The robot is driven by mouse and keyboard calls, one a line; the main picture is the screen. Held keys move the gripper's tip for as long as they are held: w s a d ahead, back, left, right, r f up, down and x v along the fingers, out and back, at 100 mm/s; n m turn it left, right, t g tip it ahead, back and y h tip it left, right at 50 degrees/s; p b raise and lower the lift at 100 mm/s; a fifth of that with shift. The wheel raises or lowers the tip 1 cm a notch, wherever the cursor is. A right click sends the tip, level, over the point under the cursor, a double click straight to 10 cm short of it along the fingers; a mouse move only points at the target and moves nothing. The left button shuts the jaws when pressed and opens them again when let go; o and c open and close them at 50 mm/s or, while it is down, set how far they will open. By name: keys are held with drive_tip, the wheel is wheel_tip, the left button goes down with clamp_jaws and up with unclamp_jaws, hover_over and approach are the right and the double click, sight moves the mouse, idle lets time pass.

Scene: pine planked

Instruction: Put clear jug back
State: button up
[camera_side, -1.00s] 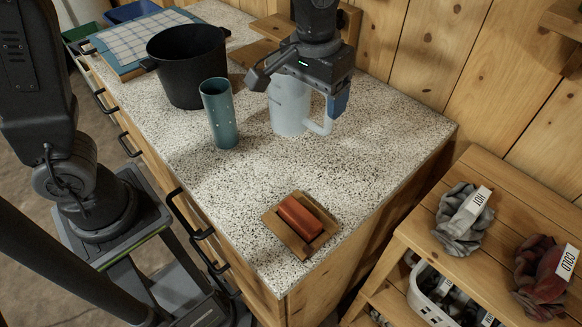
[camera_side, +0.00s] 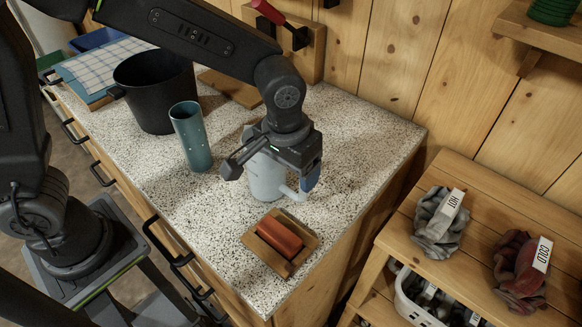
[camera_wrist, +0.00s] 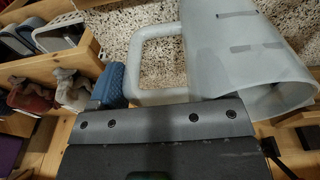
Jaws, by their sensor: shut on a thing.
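The clear jug (camera_side: 266,178), pale grey-blue, stands roughly upright under my gripper (camera_side: 271,168) in the side view. Its handle (camera_side: 293,192) points right. My gripper is shut on the jug from above, with a dark finger at its left and a blue pad at the handle side. In the wrist view the jug body (camera_wrist: 245,55) is at the upper right and its handle (camera_wrist: 145,55) at the middle, beside the blue pad. My gripper hides the jug's top. I cannot tell whether its base touches the counter.
A wooden tray (camera_side: 252,242) with a red block (camera_side: 280,236) lies close in front of the jug. A teal cylinder (camera_side: 191,138) and a black pot (camera_side: 155,92) stand to the left. The speckled counter (camera_side: 360,130) is clear at the back right.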

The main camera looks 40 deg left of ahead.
drive_tip(key=shift+f, duration=0.35)
drive_tip(key=o, duration=1.3)
wheel_tip(320, 180, up, 12)
drive_tip(key=s, duration=0.1)
drive_tip(key=s+a+t, duration=0.1)
drive_tip(key=s+a, duration=0.3)
drive_tip(key=a, duration=0.1)
drive_tip(key=s+a+t, duration=0.2)
drive_tip(key=s+a, duration=0.2)
drive_tip(key=a, duration=0.2)
drive_tip(key=s+a+t, duration=0.1)
drive_tip(key=s+a, duration=0.3)
drive_tip(key=a, duration=0.2)
drive_tip(key=shift+s+a, duration=0.1)
drive_tip(key=shift+s, duration=0.05)
